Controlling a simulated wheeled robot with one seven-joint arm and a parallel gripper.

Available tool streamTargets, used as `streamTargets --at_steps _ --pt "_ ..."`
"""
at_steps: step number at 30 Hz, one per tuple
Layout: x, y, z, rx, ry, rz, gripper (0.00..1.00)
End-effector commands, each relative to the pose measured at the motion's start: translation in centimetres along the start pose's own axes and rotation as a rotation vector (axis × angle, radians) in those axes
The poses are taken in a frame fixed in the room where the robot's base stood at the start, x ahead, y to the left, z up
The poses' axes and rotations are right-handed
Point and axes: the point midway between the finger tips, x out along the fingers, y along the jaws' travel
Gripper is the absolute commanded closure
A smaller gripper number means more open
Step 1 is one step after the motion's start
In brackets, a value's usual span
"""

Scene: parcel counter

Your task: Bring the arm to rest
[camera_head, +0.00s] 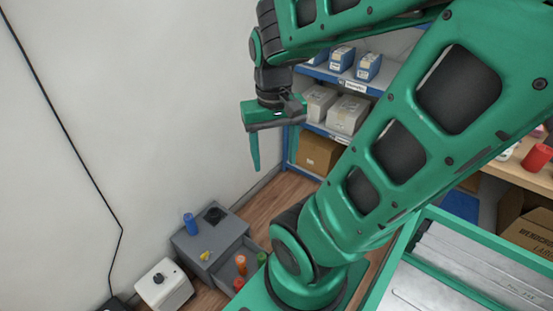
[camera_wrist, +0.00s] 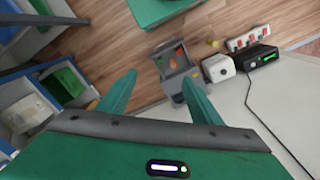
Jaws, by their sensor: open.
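My arm is green and spans the head view from bottom centre to the top. My gripper (camera_head: 272,168) hangs from the folded arm in front of the white wall, fingers pointing down. In the wrist view its two green fingers (camera_wrist: 160,88) are spread wide apart with nothing between them but the view of floor and furniture beyond. In the head view one finger shows clearly; the other is partly hidden against the shelf. The gripper is open, empty and apart from everything around it.
A blue shelf (camera_head: 317,131) with boxes stands behind the gripper. Below is a grey cabinet (camera_head: 207,240) with an open drawer (camera_head: 244,262) holding small coloured items; a blue cylinder (camera_head: 190,223) stands on top. A white device (camera_head: 163,287) is beside it. A wooden counter (camera_head: 515,174) is right.

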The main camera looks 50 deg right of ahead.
Motion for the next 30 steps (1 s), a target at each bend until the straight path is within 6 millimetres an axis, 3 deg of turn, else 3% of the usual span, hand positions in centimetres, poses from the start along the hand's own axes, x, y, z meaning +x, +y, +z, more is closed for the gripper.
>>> streamTargets --at_steps 3,7,22,24,28,30 --pt "-0.5 0.4 1.8 -0.030 -0.002 -0.018 0.41" --pt "-0.6 0.6 2.6 -0.046 -0.006 -0.025 0.41" --pt "-0.6 0.6 2.6 -0.047 -0.006 -0.025 0.41" --pt "-0.2 0.0 1.7 -0.046 -0.018 -0.018 0.41" --pt "-0.1 -0.1 1.5 -0.047 -0.018 -0.017 0.69" --pt "-0.1 -0.1 1.6 -0.046 -0.018 -0.017 0.69"
